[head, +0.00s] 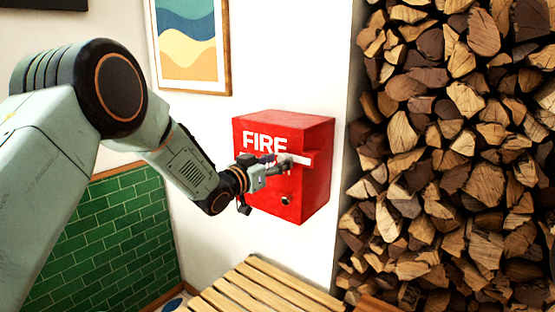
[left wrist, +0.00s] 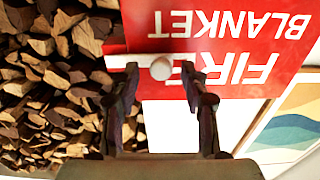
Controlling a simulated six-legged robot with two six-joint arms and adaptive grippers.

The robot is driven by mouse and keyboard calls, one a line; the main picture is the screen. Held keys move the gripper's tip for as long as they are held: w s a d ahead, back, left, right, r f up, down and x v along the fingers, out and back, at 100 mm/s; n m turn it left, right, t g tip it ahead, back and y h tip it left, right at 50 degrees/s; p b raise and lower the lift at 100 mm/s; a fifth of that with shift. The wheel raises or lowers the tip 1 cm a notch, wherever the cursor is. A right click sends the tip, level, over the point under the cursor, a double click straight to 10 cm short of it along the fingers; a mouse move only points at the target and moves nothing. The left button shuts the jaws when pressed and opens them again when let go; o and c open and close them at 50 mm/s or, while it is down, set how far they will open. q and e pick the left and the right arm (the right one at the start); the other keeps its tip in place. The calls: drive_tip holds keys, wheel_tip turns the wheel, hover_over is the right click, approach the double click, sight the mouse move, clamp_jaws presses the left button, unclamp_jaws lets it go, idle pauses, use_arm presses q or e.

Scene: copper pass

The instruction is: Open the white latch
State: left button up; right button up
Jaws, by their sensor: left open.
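A red fire blanket box (head: 315,190) is fixed to the white wall, and its red face (left wrist: 230,25) fills the top of the left wrist view, lettering upside down. The white latch (head: 301,159) lies across the box front, partly hidden by my left gripper (head: 275,167). In the left wrist view the latch (left wrist: 122,62) is a pale bar with a round end. My left gripper (left wrist: 160,75) is open, with its fingertips on either side of that round end. I cannot tell whether they touch it. My right gripper is not in view.
Stacked firewood (head: 450,130) stands right of the box. A slatted wooden bench (head: 265,290) is below it. A framed picture (head: 190,45) hangs at upper left, and green tiles (head: 100,235) cover the lower left wall.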

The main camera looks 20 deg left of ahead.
use_arm(q)
drive_tip(key=shift+a+r, duration=0.1)
drive_tip(key=shift+r, duration=0.05)
drive_tip(key=shift+w+d, duration=0.2)
drive_tip(key=shift+w, duration=0.05)
drive_tip(key=c, duration=0.3)
drive_tip(key=shift+a, duration=0.1)
clamp_jaws()
